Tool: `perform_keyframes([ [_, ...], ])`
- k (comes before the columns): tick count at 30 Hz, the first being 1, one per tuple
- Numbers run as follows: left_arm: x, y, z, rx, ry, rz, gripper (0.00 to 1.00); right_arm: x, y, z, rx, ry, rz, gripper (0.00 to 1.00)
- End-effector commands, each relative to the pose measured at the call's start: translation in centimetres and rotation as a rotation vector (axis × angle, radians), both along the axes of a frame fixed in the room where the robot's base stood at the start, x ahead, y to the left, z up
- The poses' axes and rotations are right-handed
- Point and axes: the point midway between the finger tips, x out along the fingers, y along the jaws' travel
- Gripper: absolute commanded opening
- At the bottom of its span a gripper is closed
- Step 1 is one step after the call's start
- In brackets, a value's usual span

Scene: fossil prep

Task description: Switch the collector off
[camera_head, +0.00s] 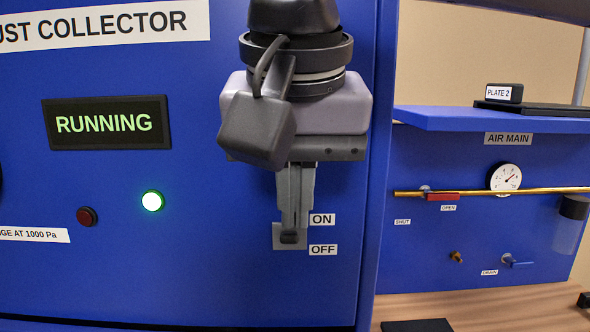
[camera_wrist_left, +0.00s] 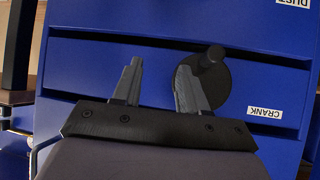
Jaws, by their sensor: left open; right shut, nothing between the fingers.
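The blue dust collector panel (camera_head: 120,275) fills the left of the head view. Its display (camera_head: 105,123) reads RUNNING and a green lamp (camera_head: 152,201) is lit. My right gripper (camera_head: 293,228) points down, shut and empty, in front of the collector's switch. The switch plate (camera_head: 278,240) shows around the fingertips, beside the ON label (camera_head: 322,219) and the OFF label (camera_head: 323,250). A dark switch part (camera_head: 289,238) shows at the fingertips, low on the plate; the fingers hide the upper part. I cannot tell whether they touch. My left gripper (camera_wrist_left: 160,75) is open and empty in the left wrist view.
A dark round crank (camera_wrist_left: 230,85) with a knob is beside my left fingers, near the CRANK label (camera_wrist_left: 265,112). A dark red button (camera_head: 87,216) is left of the lamp. At right, the air main has a brass pipe (camera_head: 400,193), gauge (camera_head: 505,178) and red handle (camera_head: 443,197).

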Motion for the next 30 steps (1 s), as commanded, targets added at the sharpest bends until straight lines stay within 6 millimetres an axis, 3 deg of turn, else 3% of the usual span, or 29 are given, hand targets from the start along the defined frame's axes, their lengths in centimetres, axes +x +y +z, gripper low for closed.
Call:
perform_keyframes([
  [13, 0.0, 0.0, -0.3, 0.000, 0.000, 0.000, 0.43, 0.0, 0.0, -0.2, 0.000, -0.015, 0.001, 0.00],
  [30, 0.0, 0.0, -2.1, 0.000, 0.000, 0.000, 0.43, -0.4, 0.0, -0.7, -0.001, -0.201, 0.002, 0.00],
])
